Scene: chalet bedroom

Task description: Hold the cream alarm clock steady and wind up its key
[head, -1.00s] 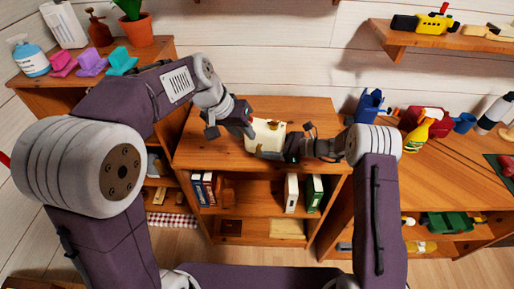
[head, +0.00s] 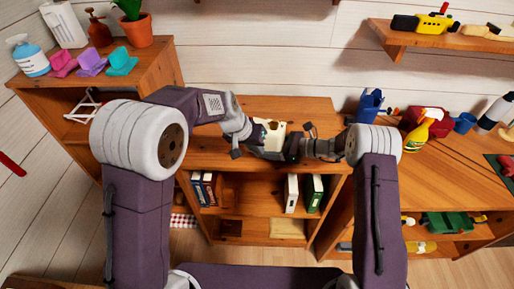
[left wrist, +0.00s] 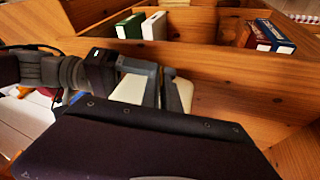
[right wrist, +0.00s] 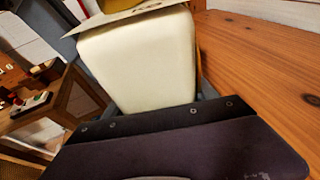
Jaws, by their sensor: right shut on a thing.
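The cream alarm clock (head: 268,130) is on or just above the wooden cabinet top in the head view. In the right wrist view its cream body (right wrist: 140,62) fills the space between my right fingers. My right gripper (head: 290,149) is shut on the clock from the right. My left gripper (head: 250,146) is at the clock's near left side. In the left wrist view the left fingers (left wrist: 160,88) are close together in front of the cream body (left wrist: 130,89), with a narrow gap. The key is hidden, so I cannot tell whether they grip it.
The cabinet top (head: 310,112) is clear behind the clock. Books (head: 314,190) stand on the shelf below. A blue watering can (head: 370,105) and a spray bottle (head: 421,130) stand at the right. A left cabinet holds bottles, a plant (head: 136,28) and coloured items.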

